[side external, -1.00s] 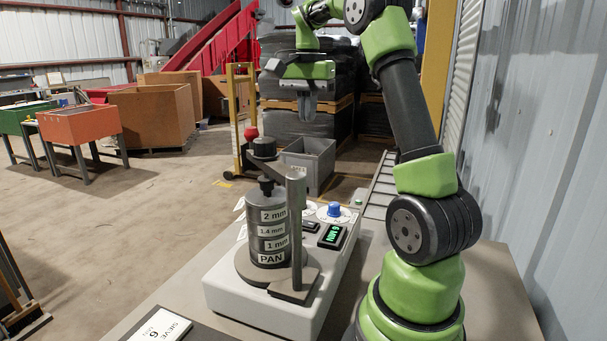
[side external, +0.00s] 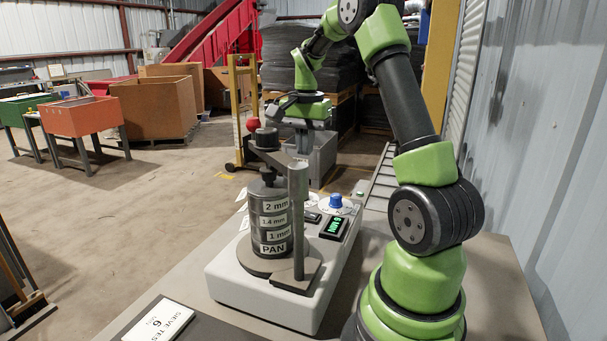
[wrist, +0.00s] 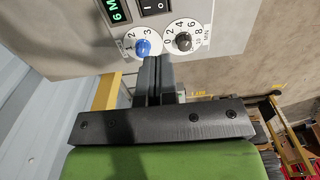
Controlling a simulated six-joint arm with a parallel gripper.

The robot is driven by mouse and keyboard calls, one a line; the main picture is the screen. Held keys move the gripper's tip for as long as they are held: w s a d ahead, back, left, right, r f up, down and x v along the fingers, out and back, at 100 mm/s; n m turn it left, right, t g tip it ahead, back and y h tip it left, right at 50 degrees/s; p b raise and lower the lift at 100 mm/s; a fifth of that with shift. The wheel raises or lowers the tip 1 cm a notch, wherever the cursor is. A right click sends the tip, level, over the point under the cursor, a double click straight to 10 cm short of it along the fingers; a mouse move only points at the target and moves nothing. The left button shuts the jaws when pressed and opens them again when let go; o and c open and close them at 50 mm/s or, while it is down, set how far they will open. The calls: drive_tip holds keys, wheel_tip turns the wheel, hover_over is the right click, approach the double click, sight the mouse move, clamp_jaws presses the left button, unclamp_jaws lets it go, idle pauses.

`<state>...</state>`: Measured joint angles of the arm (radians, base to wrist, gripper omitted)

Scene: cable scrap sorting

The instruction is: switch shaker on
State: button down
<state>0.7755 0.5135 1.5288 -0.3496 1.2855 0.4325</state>
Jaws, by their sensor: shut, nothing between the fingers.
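In the side view, my gripper (side external: 302,143) is above and behind the panel, fingers down.
The clamp post (side external: 298,225) and red ball handle (side external: 253,124) rise in front of my gripper. A grey bin (side external: 323,160) stands behind the shaker. A sieve test card (side external: 160,321) lies at the front.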

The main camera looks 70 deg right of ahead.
drive_tip(key=shift+s+r, duration=0.25)
drive_tip(key=shift+s, duration=0.35)
wheel_tip(320, 180, up, 14)
drive_tip(key=s, duration=0.2)
idle(0.3)
drive_tip(key=shift+f, duration=0.1)
idle(0.4)
